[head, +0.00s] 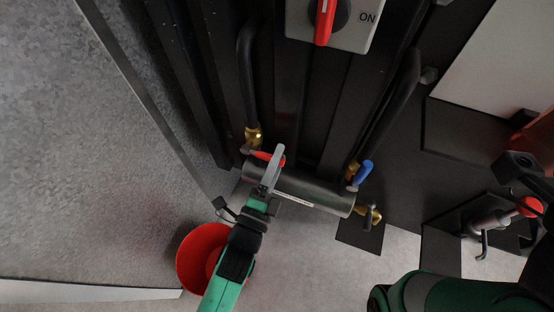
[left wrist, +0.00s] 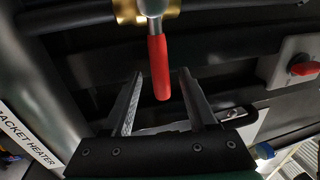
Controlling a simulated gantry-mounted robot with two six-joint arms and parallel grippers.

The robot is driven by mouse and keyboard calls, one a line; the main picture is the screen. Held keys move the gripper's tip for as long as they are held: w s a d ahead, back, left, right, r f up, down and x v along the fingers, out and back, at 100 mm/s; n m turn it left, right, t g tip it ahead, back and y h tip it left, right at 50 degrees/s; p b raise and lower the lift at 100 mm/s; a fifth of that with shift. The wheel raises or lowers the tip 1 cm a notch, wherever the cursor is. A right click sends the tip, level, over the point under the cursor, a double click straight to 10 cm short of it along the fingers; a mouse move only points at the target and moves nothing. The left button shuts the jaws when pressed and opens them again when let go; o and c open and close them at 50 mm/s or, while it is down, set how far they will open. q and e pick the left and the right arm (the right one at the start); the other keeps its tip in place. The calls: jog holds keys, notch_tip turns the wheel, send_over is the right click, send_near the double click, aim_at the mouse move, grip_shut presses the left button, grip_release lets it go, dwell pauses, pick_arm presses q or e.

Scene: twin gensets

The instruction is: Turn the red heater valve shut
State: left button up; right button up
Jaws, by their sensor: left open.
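The red heater valve handle (head: 262,156) sits at the left end of the dark heater cylinder (head: 312,188), by a brass hose fitting (head: 253,136). In the left wrist view the red lever (left wrist: 158,68) points down from its brass body (left wrist: 146,10). My left gripper (head: 273,166) is at the valve, and its finger partly covers the handle in the head view. In the left wrist view the open fingers (left wrist: 160,74) stand on either side of the lever's lower end, with visible gaps. The cylinder (left wrist: 50,75) there reads "JACKET HEATER". I cannot make out my right gripper.
A blue valve handle (head: 363,172) is at the cylinder's right end, with a brass tap (head: 370,213) below it. A red rotary switch (head: 325,20) marked ON is above. Black hoses (head: 247,75) rise from the valves. A red bucket (head: 190,262) stands on the floor under my left arm.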

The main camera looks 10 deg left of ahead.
pick_arm(q)
jog(key=v, duration=1.1)
jog(key=shift+s+a, duration=0.15)
jog(key=shift+s, duration=0.15)
jog(key=shift+f, duration=0.1)
